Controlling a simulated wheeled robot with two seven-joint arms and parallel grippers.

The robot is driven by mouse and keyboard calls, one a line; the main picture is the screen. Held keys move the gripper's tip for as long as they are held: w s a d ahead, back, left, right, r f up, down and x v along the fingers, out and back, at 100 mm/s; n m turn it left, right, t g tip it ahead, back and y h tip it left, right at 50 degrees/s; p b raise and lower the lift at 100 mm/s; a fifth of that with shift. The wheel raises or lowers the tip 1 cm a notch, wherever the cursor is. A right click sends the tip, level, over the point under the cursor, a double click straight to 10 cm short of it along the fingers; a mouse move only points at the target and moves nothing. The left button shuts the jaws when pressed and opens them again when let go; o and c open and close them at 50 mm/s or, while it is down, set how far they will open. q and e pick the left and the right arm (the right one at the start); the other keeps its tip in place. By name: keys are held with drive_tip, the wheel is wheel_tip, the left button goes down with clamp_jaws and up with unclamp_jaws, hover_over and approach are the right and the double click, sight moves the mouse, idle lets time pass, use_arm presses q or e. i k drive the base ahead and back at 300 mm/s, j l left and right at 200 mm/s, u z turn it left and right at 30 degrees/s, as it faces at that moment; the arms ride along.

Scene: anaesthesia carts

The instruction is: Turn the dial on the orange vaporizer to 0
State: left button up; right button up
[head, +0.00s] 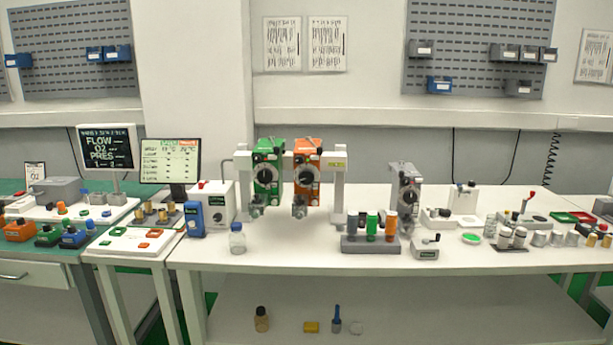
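The orange vaporizer (308,165) hangs on the white mounting frame (339,185) near the middle of the bench, in the head view. Its dark round dial (305,177) faces me on the front. The dial's marks and its setting are too small to read. A green vaporizer (267,168) hangs close to its left on the same frame, with a similar dark dial. Neither of my grippers shows in the head view.
The white bench (290,250) has a clear front strip below the vaporizers. A rack (371,243) of coloured bottles stands to the right, and a capped clear bottle (237,240) to the left. A grey vaporizer-like unit (405,190) stands further right.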

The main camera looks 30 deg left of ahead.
sight(306, 176)
drive_tip(key=i+j, duration=0.15)
drive_tip(key=j, duration=0.45)
drive_tip(key=i+j+z, duration=0.1)
drive_tip(key=j, duration=0.5)
drive_tip(key=i+j, duration=0.1)
drive_tip(key=j, duration=0.5)
drive_tip(key=i+j, duration=0.15)
drive_tip(key=j, duration=0.5)
drive_tip(key=i+j+z, duration=0.1)
drive_tip(key=j, duration=0.5)
